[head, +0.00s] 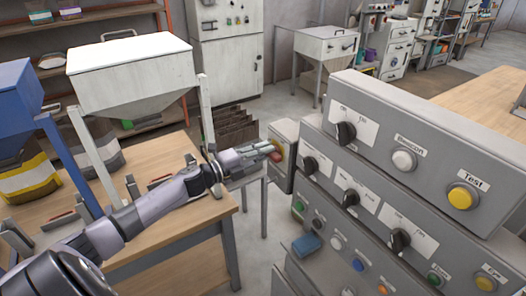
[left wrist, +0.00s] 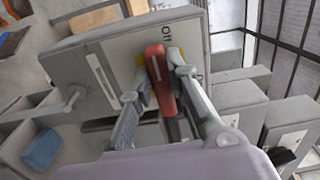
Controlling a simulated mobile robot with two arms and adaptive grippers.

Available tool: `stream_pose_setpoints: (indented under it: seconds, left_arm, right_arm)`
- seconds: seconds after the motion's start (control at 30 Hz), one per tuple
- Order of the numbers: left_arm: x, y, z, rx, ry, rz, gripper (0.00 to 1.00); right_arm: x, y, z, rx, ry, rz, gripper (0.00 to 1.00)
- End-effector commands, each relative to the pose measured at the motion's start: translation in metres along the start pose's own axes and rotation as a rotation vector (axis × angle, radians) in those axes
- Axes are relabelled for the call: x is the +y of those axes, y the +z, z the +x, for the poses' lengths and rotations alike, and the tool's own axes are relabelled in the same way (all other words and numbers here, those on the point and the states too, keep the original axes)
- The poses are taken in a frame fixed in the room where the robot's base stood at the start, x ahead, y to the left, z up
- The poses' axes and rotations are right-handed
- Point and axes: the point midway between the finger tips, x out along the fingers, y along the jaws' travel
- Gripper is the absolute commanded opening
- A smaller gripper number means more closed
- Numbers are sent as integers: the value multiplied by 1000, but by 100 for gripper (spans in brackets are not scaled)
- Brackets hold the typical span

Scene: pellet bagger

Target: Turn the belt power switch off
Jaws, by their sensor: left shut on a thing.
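The red switch handle (left wrist: 160,78) stands over a yellow backing on a grey box (left wrist: 100,75) in the left wrist view. My left gripper (left wrist: 161,80) is shut on the handle, with one finger on each side. A partly hidden label shows beside the right finger; I cannot read it surely. In the head view my left gripper (head: 268,152) reaches from the left to the side of a small grey box (head: 285,135), where a bit of the red handle (head: 277,156) shows at its fingertips. My right gripper is not in view.
A large stepped grey control panel (head: 400,140) with several knobs and buttons stands close right of the gripper. A wooden table (head: 165,225) lies under my left arm, with a white hopper (head: 130,70) behind. A blue block (head: 307,245) sits low by the panel.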

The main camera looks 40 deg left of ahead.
Motion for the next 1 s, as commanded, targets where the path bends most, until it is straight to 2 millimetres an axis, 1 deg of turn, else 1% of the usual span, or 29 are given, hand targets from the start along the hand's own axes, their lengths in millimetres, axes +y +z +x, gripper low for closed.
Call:
stream_pose_setpoints:
  seconds: [0.43, 0.47, 0.7, 0.77, 1.0]
  left_arm:
    - [-1, 0, 0, 0, -3, -13, 0]
    - [-1, 0, 0, 0, -3, -14, 18]
    - [-1, 0, 0, 0, -2, -12, 34]
    - [0, 0, 0, 0, -2, -11, 37]
    - [0, 0, 0, 0, -1, -10, 37]
  right_arm:
    - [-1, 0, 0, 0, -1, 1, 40]
    - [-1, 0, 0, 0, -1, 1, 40]
    - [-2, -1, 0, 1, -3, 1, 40]
    - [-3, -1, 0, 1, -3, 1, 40]
    - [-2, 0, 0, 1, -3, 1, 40]
